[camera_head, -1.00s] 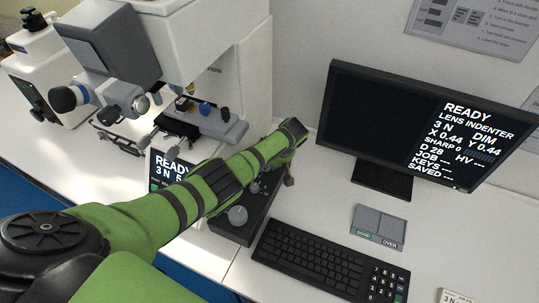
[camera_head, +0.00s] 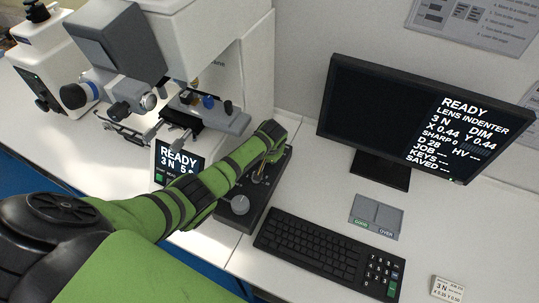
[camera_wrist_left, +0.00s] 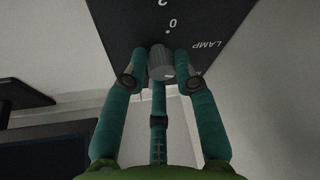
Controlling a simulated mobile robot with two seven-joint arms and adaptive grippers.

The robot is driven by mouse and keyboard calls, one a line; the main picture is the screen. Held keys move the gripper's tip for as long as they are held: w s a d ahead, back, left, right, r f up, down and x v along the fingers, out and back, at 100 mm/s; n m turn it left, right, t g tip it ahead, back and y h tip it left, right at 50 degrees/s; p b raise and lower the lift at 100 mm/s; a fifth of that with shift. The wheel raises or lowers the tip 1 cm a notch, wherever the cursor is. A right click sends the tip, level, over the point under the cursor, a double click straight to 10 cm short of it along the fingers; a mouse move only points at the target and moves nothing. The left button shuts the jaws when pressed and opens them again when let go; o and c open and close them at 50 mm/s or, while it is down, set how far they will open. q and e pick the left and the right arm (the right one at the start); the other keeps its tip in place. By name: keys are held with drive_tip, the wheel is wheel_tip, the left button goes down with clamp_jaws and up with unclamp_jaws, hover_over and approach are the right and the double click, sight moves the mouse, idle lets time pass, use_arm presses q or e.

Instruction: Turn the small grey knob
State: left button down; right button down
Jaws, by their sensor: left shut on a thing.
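The small grey knob (camera_wrist_left: 160,63) is a ribbed cylinder on a dark panel marked "LAMP" and "0" in the left wrist view. My left gripper (camera_wrist_left: 160,70) has its green fingers around the knob and is shut on it. In the head view, my left gripper (camera_head: 272,150) is at the far end of the black control box (camera_head: 252,218), and the small knob cannot be made out there. My right gripper is not in view.
A larger grey dial (camera_head: 240,204) sits on the near part of the control box. The white tester (camera_head: 240,95) stands behind my arm at left. A keyboard (camera_head: 315,245), a monitor (camera_head: 385,110) and a grey plate (camera_head: 375,217) stand to the right.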

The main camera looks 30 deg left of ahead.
use_arm(q)
drive_tip(key=shift+a+r, duration=0.1)
drive_tip(key=shift+a, duration=0.25)
drive_tip(key=c, duration=1)
unclamp_jaws()
drive_tip(key=shift+c, duration=0.2)
drive_tip(key=shift+d+r, duration=0.25)
drive_tip(key=shift+r, duration=0.1)
drive_tip(key=v, duration=0.3)
drive_tip(key=shift+s+a+r, duration=0.15)
drive_tip(key=shift+s+r, duration=0.05)
drive_tip(key=shift+r, duration=0.15)
drive_tip(key=s+d, duration=0.6)
drive_tip(key=s, duration=0.4)
drive_tip(key=shift+s+d+r, duration=0.15)
drive_tip(key=shift+s+d, duration=0.05)
drive_tip(key=shift+d, duration=0.1)
